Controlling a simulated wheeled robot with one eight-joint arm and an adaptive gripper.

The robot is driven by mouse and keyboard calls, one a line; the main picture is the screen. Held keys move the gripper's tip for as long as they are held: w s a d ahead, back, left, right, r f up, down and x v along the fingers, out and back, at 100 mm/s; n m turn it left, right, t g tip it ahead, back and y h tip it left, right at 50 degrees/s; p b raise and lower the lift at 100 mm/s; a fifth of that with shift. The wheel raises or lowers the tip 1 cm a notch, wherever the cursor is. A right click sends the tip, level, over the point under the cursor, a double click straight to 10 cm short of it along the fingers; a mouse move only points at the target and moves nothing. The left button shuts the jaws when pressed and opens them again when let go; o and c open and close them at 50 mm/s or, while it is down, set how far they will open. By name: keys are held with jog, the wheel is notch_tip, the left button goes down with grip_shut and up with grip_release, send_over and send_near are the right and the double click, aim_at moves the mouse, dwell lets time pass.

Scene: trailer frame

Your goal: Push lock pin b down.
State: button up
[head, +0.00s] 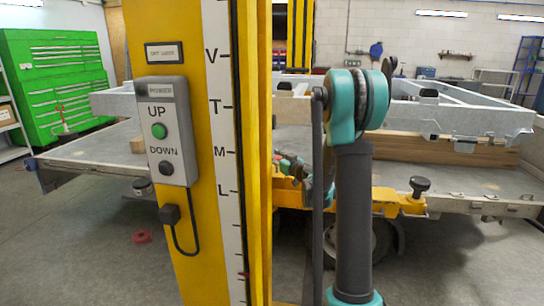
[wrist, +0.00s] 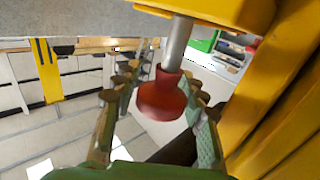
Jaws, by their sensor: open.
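In the wrist view a red knob (wrist: 162,98) sits on the end of a bare steel rod (wrist: 177,45) that comes out of a yellow block (wrist: 225,12). No label shows, so I cannot tell whether it is lock pin b. My gripper (wrist: 158,84) is open, with one finger on each side of the knob. Any contact is unclear. In the head view a black knob (head: 420,185) stands upright on a yellow bracket (head: 398,203), right of my arm. My arm covers much of the bracket, and my fingers are not clear there.
A yellow post (head: 205,240) with a white scale and an UP/DOWN control box (head: 166,131) stands at the left, close to my arm. A grey platform (head: 470,185) with a pale frame (head: 450,115) lies behind. A small red object (head: 142,236) lies on the open floor.

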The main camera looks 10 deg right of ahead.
jog(key=shift+w+a, duration=0.15)
jog(key=shift+w, duration=0.15)
jog(key=shift+c, duration=0.5)
grip_shut()
